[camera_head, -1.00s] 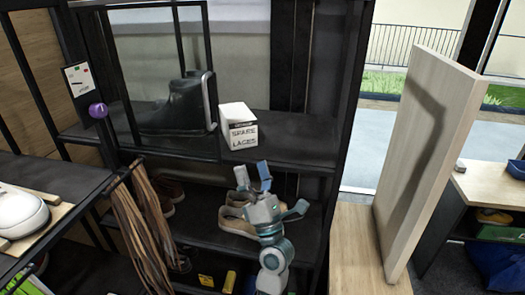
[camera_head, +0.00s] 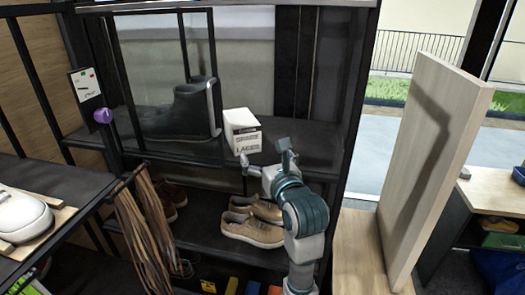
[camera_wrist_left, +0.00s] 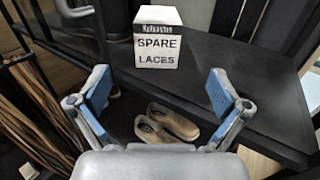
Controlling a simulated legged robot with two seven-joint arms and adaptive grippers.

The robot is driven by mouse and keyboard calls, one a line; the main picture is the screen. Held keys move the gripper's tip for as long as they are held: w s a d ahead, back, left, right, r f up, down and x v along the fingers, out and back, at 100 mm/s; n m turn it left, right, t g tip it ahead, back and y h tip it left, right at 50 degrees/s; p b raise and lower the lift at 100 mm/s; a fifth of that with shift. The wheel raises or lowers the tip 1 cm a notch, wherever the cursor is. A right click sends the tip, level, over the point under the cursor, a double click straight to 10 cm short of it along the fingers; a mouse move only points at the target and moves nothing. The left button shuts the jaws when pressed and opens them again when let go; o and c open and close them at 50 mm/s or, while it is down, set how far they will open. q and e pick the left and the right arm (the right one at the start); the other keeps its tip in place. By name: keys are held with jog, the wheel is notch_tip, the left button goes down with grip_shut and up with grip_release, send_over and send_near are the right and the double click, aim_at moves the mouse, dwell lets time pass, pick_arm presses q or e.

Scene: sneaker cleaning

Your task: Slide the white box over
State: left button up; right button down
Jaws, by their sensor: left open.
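The white box (camera_head: 242,132) with black "SPARE LACES" lettering stands on the dark upper shelf (camera_head: 312,140), beside the framed glass panel. In the left wrist view the white box (camera_wrist_left: 157,40) is upright ahead of my left gripper, between the lines of its two fingers. My left gripper (camera_head: 266,163) is open and empty, just in front of the shelf edge and slightly right of the box. Its blue-padded fingers (camera_wrist_left: 158,92) are spread wide and apart from the box. My right gripper is not in view.
A dark boot (camera_head: 182,110) stands behind the glass panel, left of the box. The shelf right of the box is clear. Tan shoes (camera_head: 250,228) sit on the shelf below. Brown laces (camera_head: 143,225) hang at left. A wooden board (camera_head: 432,165) stands at right.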

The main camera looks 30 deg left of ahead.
aim_at(244, 126)
pick_arm(q)
jog(key=p+x, duration=0.5)
jog(key=x, duration=1.1)
jog(key=shift+w+a+p, duration=0.15)
jog(key=shift+a+p, duration=0.15)
jog(key=shift+w+a+f, duration=0.1)
jog(key=shift+w+a, duration=0.25)
